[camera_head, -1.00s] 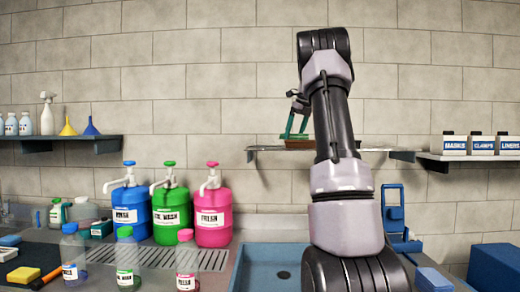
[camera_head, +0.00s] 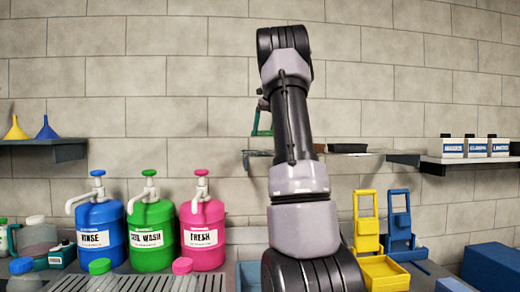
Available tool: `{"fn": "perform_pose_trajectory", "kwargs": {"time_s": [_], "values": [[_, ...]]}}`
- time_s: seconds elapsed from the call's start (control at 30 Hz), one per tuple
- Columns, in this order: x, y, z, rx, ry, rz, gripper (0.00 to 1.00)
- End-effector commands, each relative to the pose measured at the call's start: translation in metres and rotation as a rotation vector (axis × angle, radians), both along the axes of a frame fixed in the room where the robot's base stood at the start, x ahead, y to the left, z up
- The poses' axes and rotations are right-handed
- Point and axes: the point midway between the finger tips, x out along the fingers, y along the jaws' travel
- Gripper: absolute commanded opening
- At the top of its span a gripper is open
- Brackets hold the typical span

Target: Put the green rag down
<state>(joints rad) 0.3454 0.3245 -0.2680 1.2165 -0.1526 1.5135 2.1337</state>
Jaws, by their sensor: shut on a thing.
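The green rag (camera_head: 263,124) shows only in part, as a green strip beside my arm, above the wall shelf in the middle of the view. My gripper (camera_head: 263,106) is shut on it. Most of my gripper and part of the rag are hidden behind my arm. The rag hangs in front of the back wall, just above the left end of the middle shelf (camera_head: 258,153); I cannot tell whether it touches the shelf.
Blue, green and pink pump jugs (camera_head: 150,236) stand at the left, with bottle tops before them. A dark tray (camera_head: 348,148) lies on the middle shelf. Yellow (camera_head: 366,222) and blue (camera_head: 399,226) upright holders stand right of my arm.

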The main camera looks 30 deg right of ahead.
Motion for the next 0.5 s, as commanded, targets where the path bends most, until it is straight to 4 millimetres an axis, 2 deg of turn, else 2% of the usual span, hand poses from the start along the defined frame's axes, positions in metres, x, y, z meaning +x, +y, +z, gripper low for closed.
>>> {"fn": "perform_pose_trajectory", "kwargs": {"time_s": [0.07,0.5], "values": [[0.0,0.001,-0.013,0.003,0.001,0.0,0.23],[0.0,0.001,-0.063,0.001,0.0,0.002,0.23]]}}
